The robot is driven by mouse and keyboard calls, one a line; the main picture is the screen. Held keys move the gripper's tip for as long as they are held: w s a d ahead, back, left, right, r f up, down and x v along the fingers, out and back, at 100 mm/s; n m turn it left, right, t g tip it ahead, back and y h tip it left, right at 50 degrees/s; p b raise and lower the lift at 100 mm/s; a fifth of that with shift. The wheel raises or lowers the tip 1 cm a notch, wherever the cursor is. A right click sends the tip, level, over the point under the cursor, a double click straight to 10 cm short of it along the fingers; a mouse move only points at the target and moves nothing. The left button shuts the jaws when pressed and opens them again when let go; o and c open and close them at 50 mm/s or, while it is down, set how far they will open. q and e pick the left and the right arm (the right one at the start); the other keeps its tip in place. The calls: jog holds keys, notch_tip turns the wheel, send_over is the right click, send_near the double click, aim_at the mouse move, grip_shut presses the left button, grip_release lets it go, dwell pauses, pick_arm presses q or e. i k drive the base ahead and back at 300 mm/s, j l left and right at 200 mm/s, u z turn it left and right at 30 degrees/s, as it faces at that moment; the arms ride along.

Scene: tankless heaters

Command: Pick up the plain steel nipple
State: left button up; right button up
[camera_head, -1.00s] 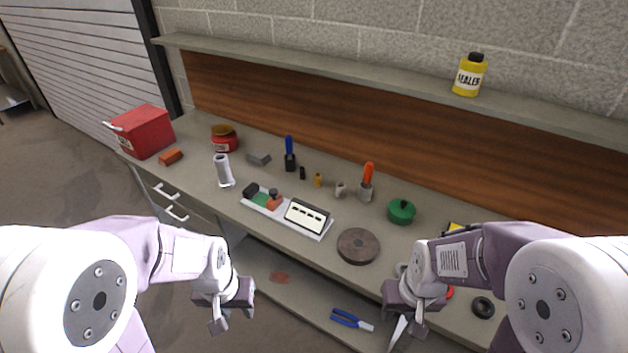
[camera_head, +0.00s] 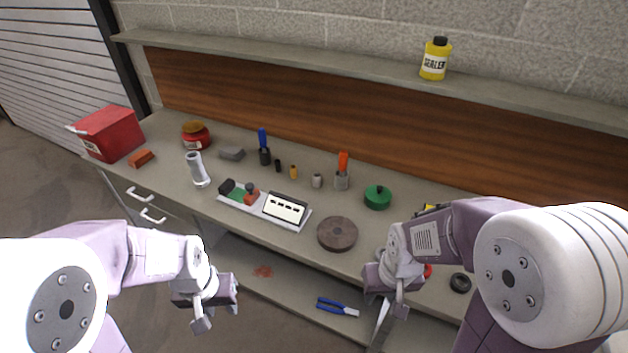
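A small plain grey metal cylinder (camera_head: 317,181), which looks like the steel nipple, stands upright on the workbench (camera_head: 240,182). It is between a small brass fitting (camera_head: 293,172) and a grey holder with an orange handle (camera_head: 342,178). A small black fitting (camera_head: 278,166) stands further left. My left gripper (camera_head: 203,312) hangs in front of the bench, low and left of the cylinder. My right gripper (camera_head: 386,300) is at the bench's front edge, low and right of the cylinder. Both are well apart from it. Their finger gaps are unclear, and I see nothing held.
A tray (camera_head: 292,222) with a labelled panel and a brown disc (camera_head: 337,233) lie between the cylinder and the bench's front edge. A green round can (camera_head: 377,197) stands to the right. A red box (camera_head: 110,135) is far left. Blue-handled pliers (camera_head: 337,306) lie on the lower shelf.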

aim_at(317, 175)
jog(key=i+j, duration=0.9)
jog(key=j+u, duration=0.05)
jog(key=j, duration=0.05)
